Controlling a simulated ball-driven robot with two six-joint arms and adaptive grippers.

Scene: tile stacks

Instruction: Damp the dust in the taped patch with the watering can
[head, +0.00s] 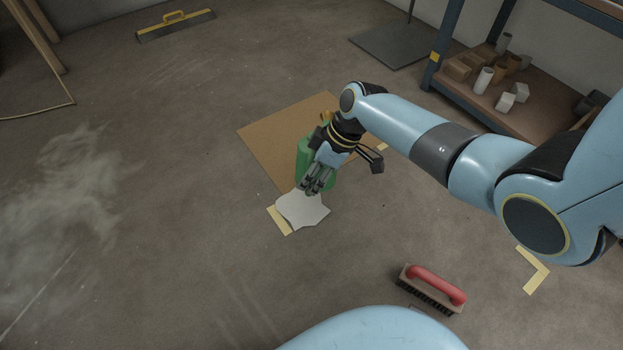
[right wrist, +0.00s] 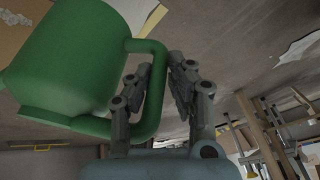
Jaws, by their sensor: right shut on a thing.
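A green watering can (head: 302,158) is partly hidden behind my right gripper (head: 317,186), over or on the brown sheet; I cannot tell whether it touches the floor. In the right wrist view the can (right wrist: 75,65) shows large, its handle (right wrist: 153,105) between the fingers of my right gripper (right wrist: 172,70), which is shut on it. Its spout is not clear. Yellow tape marks (head: 533,270) lie on the floor at the right, with more tape (head: 279,221) near the can. Pale dust (head: 65,195) lies on the floor at the left. My left gripper is not in view.
A brown sheet (head: 268,132) lies under or behind the can, with a pale irregular flat piece (head: 303,211) at its near corner. A red-handled brush (head: 433,286) lies at front right. A shelf (head: 470,98) holding pots stands at back right. The left floor is open.

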